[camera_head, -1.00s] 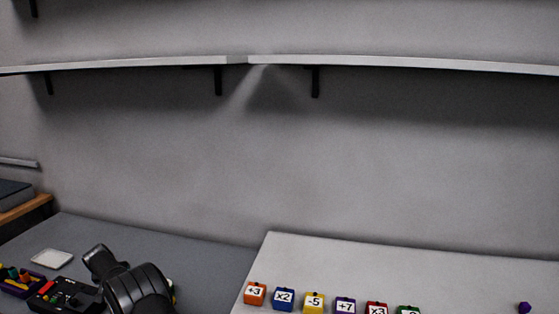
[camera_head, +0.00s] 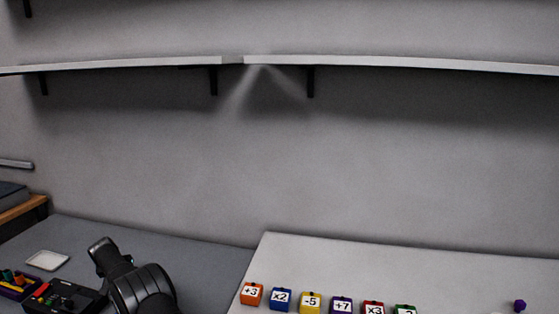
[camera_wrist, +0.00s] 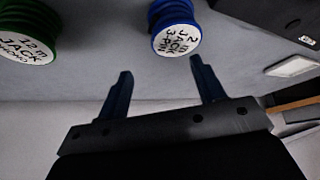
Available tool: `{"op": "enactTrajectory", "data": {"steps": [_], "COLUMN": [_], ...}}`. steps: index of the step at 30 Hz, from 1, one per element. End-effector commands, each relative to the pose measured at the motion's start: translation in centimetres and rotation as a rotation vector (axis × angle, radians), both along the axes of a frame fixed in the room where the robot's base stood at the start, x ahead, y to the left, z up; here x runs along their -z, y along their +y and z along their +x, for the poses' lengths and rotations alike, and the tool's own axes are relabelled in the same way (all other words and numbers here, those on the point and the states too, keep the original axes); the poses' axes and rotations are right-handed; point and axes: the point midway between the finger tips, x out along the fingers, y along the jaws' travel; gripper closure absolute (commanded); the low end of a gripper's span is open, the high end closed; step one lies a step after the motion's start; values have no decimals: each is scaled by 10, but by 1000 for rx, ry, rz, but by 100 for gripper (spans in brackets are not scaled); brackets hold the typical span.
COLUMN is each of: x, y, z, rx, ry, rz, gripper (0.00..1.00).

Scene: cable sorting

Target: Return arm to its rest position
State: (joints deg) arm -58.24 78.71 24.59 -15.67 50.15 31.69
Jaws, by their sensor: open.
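My gripper (camera_wrist: 163,82) is open in the wrist view, with two dark fingers set wide apart and nothing between them. A blue spool (camera_wrist: 174,32) with a white label reading "JACK" and "3 PIN" is at the top, beyond the fingertips and apart from them. A green spool (camera_wrist: 28,42) with a "JACK MONO" label is at the upper left. In the head view my dark arm rises at the lower left, and the gripper cannot be made out there.
Several coloured number blocks stand in a row on a white table (camera_head: 400,262), including an orange one (camera_head: 251,294). A purple block (camera_head: 519,305) lies far right. A long shelf (camera_head: 420,64) crosses the wall.

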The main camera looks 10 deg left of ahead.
Motion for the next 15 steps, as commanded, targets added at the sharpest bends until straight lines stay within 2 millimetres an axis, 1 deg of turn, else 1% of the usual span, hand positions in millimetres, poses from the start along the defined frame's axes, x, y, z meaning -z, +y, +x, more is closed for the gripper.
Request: {"op": "enactTrajectory", "data": {"steps": [1, 8, 15], "x": [-6, -23, -45], "y": [-7, -34, -67], "z": [4, 17, 32], "rx": [3, 2, 4], "ry": [0, 0, -1], "rz": [1, 0, 1], "gripper": [38, 38, 38]}}
